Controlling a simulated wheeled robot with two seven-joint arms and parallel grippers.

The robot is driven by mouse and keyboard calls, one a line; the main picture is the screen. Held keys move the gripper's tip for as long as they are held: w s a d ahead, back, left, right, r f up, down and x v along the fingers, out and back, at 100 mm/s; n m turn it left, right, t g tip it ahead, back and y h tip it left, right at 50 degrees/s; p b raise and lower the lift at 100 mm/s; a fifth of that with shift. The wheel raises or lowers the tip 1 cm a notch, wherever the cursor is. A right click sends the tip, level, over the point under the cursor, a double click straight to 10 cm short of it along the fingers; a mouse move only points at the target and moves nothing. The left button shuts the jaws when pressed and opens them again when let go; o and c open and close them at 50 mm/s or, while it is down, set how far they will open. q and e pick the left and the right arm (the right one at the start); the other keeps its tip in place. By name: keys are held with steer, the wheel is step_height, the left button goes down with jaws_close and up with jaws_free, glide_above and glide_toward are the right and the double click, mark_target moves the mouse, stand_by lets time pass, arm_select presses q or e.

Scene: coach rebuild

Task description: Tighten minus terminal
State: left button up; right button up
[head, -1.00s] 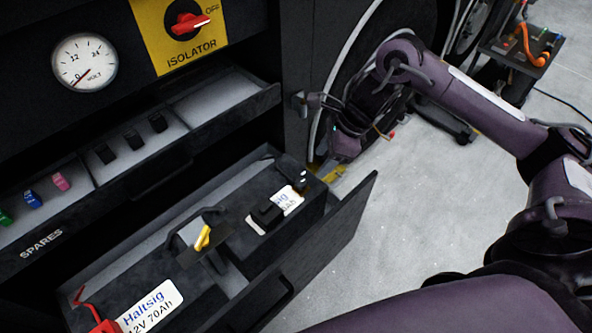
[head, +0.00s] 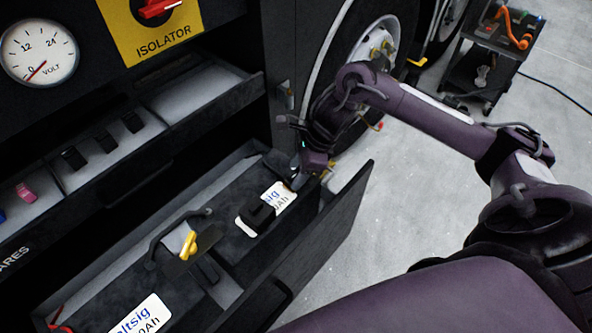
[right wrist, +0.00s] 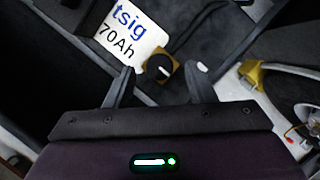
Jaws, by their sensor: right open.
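My right gripper (head: 297,182) is over the far right corner of the far battery (head: 228,208) in the open drawer. In the right wrist view its two fingers (right wrist: 160,88) are open and apart. Between and just beyond the fingertips is a round black knob with a pale line on a brass clamp (right wrist: 160,68), seemingly the minus terminal. A dark cable runs from it, next to the white label (right wrist: 132,35). I see no clear contact with the knob. In the head view the gripper hides this terminal. My left gripper is not in view.
The battery drawer's front panel (head: 335,225) stands near the gripper. A yellow-handled part (head: 188,245) and a black block (head: 258,216) sit on the batteries. Above is the spares drawer (head: 215,112). A wheel (head: 375,50) is behind the arm; open floor lies right.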

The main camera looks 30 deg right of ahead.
steer(key=shift+a+f, duration=0.2)
steer(key=shift+f, duration=0.25)
steer(key=shift+c, duration=0.3)
steer(key=c, duration=0.9)
